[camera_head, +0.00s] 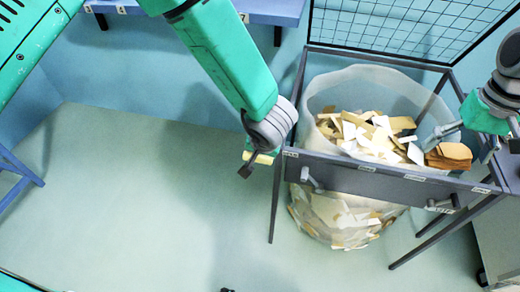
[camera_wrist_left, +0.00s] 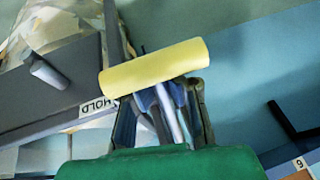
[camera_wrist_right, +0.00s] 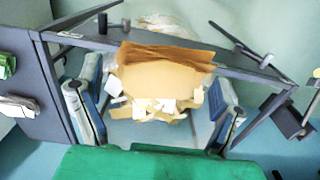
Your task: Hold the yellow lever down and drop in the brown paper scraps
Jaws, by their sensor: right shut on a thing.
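The yellow lever (camera_wrist_left: 155,67) is a short bar lying across the tips of my left gripper (camera_wrist_left: 165,100) in the left wrist view. A "HOLD" label is beside it. In the head view the lever (camera_head: 258,158) shows as a small strip under my left gripper. The lever hides the fingertips, so I cannot tell how far they are closed. My right gripper (camera_head: 440,138) is shut on a stack of brown paper scraps (camera_head: 449,155) above the right front part of the bag's opening. The stack (camera_wrist_right: 165,75) sits between both fingers in the right wrist view.
A clear bag (camera_head: 345,80) hangs in a grey frame (camera_head: 375,178) and holds many white and tan scraps (camera_head: 370,135). A wire grid (camera_head: 420,25) stands behind it. A blue table (camera_head: 250,8) is at the back. The floor to the left is clear.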

